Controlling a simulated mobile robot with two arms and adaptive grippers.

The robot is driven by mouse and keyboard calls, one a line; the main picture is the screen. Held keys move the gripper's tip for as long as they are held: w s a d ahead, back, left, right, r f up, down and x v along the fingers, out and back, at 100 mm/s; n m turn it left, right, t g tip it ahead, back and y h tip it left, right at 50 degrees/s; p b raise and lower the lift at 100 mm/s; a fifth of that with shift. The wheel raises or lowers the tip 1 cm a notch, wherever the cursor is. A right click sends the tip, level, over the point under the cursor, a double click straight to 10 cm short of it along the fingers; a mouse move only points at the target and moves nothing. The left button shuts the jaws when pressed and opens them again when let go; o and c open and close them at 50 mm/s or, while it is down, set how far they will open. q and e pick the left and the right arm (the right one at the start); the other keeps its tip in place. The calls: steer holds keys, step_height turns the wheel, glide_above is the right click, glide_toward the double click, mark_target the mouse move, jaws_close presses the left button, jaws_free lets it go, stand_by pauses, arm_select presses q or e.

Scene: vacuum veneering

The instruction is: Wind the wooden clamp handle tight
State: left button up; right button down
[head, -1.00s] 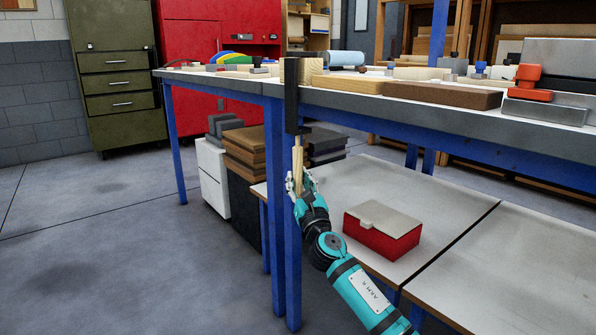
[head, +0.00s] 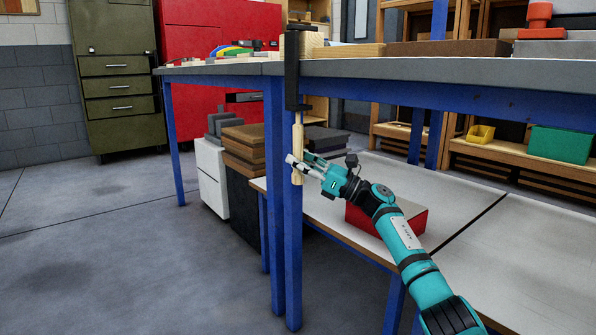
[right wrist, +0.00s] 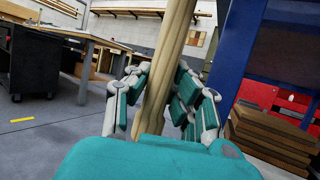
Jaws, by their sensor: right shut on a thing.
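The wooden clamp handle (head: 297,139) hangs upright below the black clamp (head: 292,75) at the edge of the workbench. In the right wrist view the handle (right wrist: 173,55) runs up between the fingers as a pale wooden rod. My right gripper (head: 295,164) is shut on the handle's lower part, coming from the right; the gripper also shows in the right wrist view (right wrist: 160,105). A pale wooden block (head: 312,42) stands beside the clamp's top on the bench. My left gripper is not in view.
The workbench (head: 400,68) has blue legs; one leg (head: 282,230) stands close beside the handle. A lower shelf (head: 480,215) carries a red box (head: 405,218) behind my right arm. Stacked brown boards (head: 248,150) lie to the left. The floor at left is clear.

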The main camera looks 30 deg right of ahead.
steer(key=shift+n+g+y, duration=0.8)
steer(key=shift+g+y, duration=0.3)
steer(key=shift+n+g+y+b, duration=0.3)
steer(key=shift+n+g+y, duration=0.1)
steer(key=shift+g+y, duration=0.15)
steer(key=shift+f+n+g+y, duration=0.1)
steer(key=shift+n+g+y, duration=0.45)
steer(key=shift+g, duration=0.3)
steer(key=c, duration=1.1)
jaws_free()
steer(key=shift+m+t+h, duration=0.45)
steer(key=shift+t+h, duration=0.05)
steer(key=shift+t, duration=0.1)
